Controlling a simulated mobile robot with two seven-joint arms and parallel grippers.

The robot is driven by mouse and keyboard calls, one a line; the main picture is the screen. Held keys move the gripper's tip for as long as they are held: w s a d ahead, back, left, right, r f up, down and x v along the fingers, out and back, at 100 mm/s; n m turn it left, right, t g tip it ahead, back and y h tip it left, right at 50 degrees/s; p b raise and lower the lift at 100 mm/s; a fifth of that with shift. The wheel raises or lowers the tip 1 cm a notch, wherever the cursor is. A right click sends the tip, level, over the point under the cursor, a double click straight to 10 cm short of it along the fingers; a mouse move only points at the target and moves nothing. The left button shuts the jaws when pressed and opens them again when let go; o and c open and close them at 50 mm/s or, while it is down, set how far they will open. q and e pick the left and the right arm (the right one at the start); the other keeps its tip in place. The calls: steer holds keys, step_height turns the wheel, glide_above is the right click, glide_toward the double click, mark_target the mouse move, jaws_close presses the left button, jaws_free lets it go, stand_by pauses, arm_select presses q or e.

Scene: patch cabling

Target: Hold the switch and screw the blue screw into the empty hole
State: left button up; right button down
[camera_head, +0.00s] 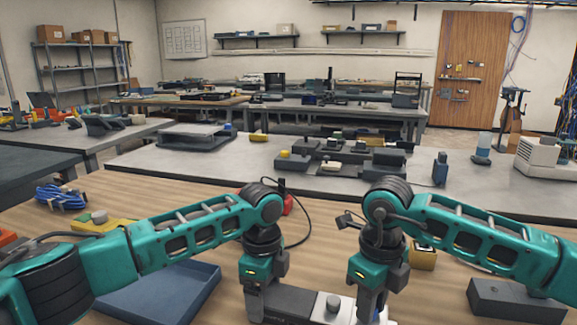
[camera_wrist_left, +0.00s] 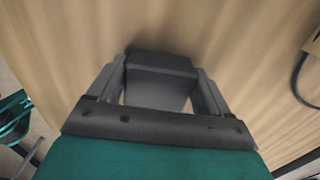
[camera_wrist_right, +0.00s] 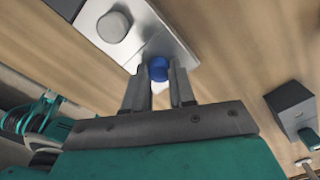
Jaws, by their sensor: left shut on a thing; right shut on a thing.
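The switch is a dark body (camera_head: 285,304) with a silver plate (camera_head: 318,311) and a round grey knob (camera_head: 333,303), lying at the front of the wooden table. My left gripper (camera_head: 259,304) is shut on the switch's dark end, which shows between its fingers in the left wrist view (camera_wrist_left: 160,83). My right gripper (camera_wrist_right: 158,76) is shut on the blue screw (camera_wrist_right: 158,68), at the edge of the silver plate (camera_wrist_right: 158,40) near the knob (camera_wrist_right: 113,26). The screw's tip and the empty hole are hidden, so I cannot tell whether the screw is in it.
A blue tray (camera_head: 165,295) lies left of the switch. A dark grey box (camera_head: 515,300) is at the right, a yellow box (camera_head: 423,259) behind my right gripper. A blue cable coil (camera_head: 62,197) lies at the far left. A black cable (camera_head: 308,225) runs behind my grippers.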

steer(key=c, duration=1.3)
jaws_free()
steer(key=shift+o, duration=0.2)
steer(key=shift+r, duration=0.1)
steer(key=shift+r, duration=1.45)
steer(key=shift+o, duration=0.2)
steer(key=o, duration=0.5)
